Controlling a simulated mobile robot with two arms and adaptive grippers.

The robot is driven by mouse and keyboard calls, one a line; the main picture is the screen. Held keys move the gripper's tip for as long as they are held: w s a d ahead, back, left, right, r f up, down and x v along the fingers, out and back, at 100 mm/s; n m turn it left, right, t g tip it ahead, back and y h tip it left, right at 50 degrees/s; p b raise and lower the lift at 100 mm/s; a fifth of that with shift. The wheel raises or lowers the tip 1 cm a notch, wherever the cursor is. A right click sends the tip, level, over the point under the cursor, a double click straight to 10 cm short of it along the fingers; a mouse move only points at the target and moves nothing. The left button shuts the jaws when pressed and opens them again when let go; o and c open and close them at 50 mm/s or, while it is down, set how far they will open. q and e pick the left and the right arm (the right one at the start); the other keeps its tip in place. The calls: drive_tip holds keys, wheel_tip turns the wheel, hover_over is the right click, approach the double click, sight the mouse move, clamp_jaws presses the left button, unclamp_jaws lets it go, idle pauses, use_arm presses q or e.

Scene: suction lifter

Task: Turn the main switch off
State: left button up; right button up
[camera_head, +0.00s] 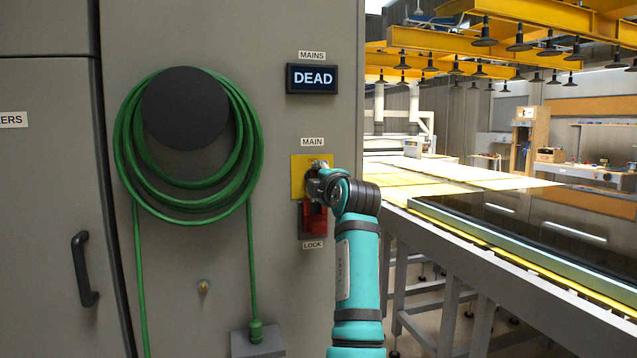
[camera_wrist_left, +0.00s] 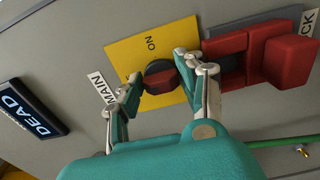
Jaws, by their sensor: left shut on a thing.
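The main switch is a dark round knob with a red grip (camera_wrist_left: 160,84) on a yellow plate (camera_wrist_left: 126,52), mounted on the grey cabinet. In the head view the yellow plate (camera_head: 297,180) shows under the MAIN label. My left gripper (camera_head: 318,184) is at the switch and covers most of the knob there. In the left wrist view my left gripper (camera_wrist_left: 158,70) has one finger on each side of the red grip and is shut on it. The word ON is printed on the plate beside the knob. My right gripper is not in view.
A red lock block (camera_head: 314,219) sits just below the switch, close to my fingers. The MAINS display (camera_head: 312,79) above reads DEAD. A coiled green cable (camera_head: 252,160) hangs left on the cabinet. A long table with dark panels (camera_head: 560,215) stands right.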

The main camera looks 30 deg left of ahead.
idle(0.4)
use_arm(q)
drive_tip(key=o, duration=1.1)
drive_tip(key=v, duration=0.7)
drive_tip(key=shift+s+d, duration=0.1)
drive_tip(key=shift+s, duration=0.15)
drive_tip(key=shift+w+f, duration=0.1)
